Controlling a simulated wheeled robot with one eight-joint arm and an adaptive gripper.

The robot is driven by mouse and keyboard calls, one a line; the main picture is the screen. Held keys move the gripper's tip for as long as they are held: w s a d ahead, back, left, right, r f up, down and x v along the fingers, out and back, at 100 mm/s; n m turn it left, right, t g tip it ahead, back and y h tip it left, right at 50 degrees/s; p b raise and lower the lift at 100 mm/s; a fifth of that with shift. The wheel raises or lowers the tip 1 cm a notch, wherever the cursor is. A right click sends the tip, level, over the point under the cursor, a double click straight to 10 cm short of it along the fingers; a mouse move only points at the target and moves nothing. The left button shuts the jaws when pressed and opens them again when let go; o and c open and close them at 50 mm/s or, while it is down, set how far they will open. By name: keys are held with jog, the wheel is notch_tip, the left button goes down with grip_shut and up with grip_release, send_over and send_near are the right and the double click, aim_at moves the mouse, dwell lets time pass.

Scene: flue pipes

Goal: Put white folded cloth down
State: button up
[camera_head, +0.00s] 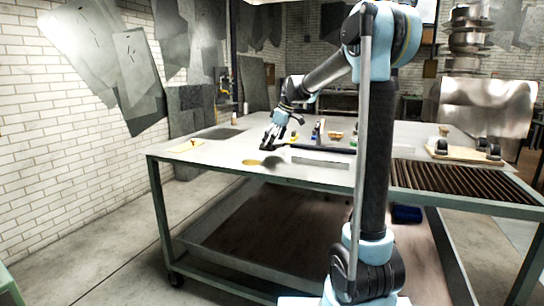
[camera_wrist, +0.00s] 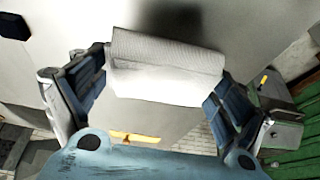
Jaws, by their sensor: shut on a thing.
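The white folded cloth (camera_wrist: 165,70) shows in the wrist view between the two dark finger pads of my gripper (camera_wrist: 160,98), which is shut on it. It looks like a thick, pale, ribbed bundle. In the head view my gripper (camera_head: 268,139) is over the left part of the workbench (camera_head: 215,160), with a dark shadow on the top below it. The cloth cannot be made out in the head view.
A dark flat sheet (camera_head: 222,133) and a yellow-handled item (camera_head: 186,146) lie to the left. Small tools and a long metal bar (camera_head: 320,162) lie to the right. Bare bench top surrounds the disc.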

aim_at(272, 159)
jog(key=shift+f, duration=2.45)
jog(key=shift+f, duration=0.1)
jog(key=o, duration=0.8)
jog(key=shift+o, duration=0.2)
jog(key=v, duration=1.2)
